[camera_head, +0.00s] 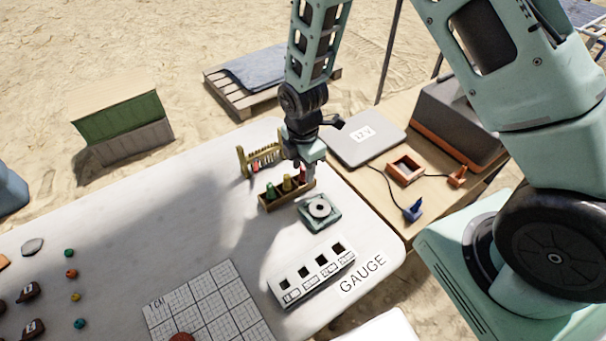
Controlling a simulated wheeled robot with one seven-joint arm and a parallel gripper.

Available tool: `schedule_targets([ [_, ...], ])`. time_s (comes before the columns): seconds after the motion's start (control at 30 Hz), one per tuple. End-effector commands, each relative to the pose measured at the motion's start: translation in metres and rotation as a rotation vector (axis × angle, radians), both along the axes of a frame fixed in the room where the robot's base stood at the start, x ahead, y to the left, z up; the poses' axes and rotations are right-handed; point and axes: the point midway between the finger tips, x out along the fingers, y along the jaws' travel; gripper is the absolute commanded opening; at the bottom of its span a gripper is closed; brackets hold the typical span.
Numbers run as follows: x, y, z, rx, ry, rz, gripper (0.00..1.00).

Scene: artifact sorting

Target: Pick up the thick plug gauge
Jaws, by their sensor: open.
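A small wooden holder (266,206) stands on the white table with coloured plugs in a row. A green plug (270,190) is at its left, a yellow plug (287,184) in the middle and a red-pink plug (302,174) at the right. I cannot tell from this view which one is the thick plug gauge. My gripper (309,174) points down at the right end of the holder, close to the red-pink plug, and partly hides it. It is open, and I see nothing held in it. Whether a finger touches the plug cannot be told.
A teal block with a round metal ring (320,209) stands just in front of the holder. A white block with several square holes (312,274) lies nearer, by the word GAUGE. A small rack (241,162) stands behind.

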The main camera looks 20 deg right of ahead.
Motion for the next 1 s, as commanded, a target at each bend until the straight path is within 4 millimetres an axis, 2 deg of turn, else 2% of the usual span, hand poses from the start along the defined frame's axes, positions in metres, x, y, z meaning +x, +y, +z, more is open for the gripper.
schedule_targets([
  [0.13, -0.0003, 0.0, -0.0113, 0.0, 0.0, 0.0, 0.41],
  [0.37, 0.0, 0.0001, -0.0125, 0.0, -0.001, 0.0, 0.41],
  [0.47, 0.0, 0.0001, -0.0124, 0.0, -0.001, 0.0, 0.16],
  [0.5, 0.0, 0.0, -0.0123, 0.0, -0.001, 0.0, 0.05],
  [0.53, 0.0, 0.0001, -0.0123, 0.0, -0.001, 0.0, 0.0],
  [0.87, 0.0001, 0.0001, -0.0112, 0.0, -0.001, -0.001, 0.0],
  [1.0, 0.0008, 0.0003, -0.0039, 0.002, -0.003, -0.001, 0.0],
])
